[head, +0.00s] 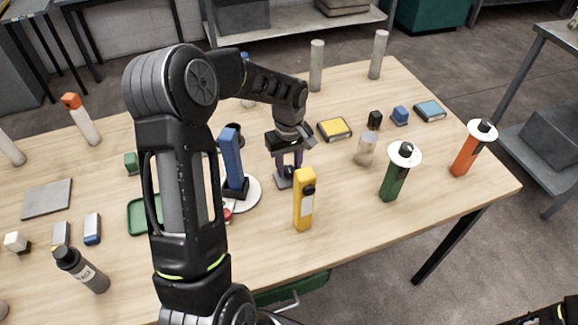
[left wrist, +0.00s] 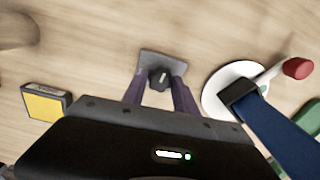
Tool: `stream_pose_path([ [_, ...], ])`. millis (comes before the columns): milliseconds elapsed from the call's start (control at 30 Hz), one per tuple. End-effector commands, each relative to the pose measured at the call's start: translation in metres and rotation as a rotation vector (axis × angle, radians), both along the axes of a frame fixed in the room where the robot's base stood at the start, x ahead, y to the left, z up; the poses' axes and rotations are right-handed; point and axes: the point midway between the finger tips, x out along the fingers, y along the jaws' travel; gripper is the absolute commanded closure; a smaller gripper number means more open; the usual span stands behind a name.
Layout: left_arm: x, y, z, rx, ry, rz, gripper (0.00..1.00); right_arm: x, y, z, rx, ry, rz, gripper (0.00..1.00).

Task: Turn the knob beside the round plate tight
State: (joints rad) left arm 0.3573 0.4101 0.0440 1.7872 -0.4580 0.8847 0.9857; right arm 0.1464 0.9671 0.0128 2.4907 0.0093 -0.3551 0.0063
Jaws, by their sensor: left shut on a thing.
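The round plate (head: 247,198) is white and lies on the table with a blue upright post (head: 231,155) on it. It also shows in the left wrist view (left wrist: 215,104). Beside it is a small dark knob (left wrist: 160,79) on a grey square base (left wrist: 172,61); the base shows in the head view too (head: 281,184). My left gripper (head: 289,168) points down at the knob. In the left wrist view its two purple-grey fingers (left wrist: 159,88) are shut on the knob, one on each side. The fingers partly hide the knob in the head view.
A red-ended lever (left wrist: 298,68) is by the plate. A yellow-topped box (head: 334,129) lies behind. The front right tabletop is clear.

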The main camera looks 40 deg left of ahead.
Motion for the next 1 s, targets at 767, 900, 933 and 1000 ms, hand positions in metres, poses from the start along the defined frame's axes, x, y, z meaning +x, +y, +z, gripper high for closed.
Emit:
stream_pose_path([
  [767,0.001,0.0,0.0,0.001,-0.002,-0.69,1.0,0.003,0.001,-0.022,0.007,-0.009,0.002,0.38],
  [900,0.001,0.0,0.0,0.002,-0.003,-0.823,1.0,0.003,0.002,-0.024,0.008,-0.01,0.003,0.38],
  [933,0.001,0.0,0.0,0.002,-0.003,-0.852,1.0,0.003,0.002,-0.025,0.008,-0.01,0.003,0.38],
  [1000,0.001,0.0,0.0,0.002,-0.002,-0.918,1.0,0.003,0.002,-0.026,0.007,-0.011,0.003,0.38],
])
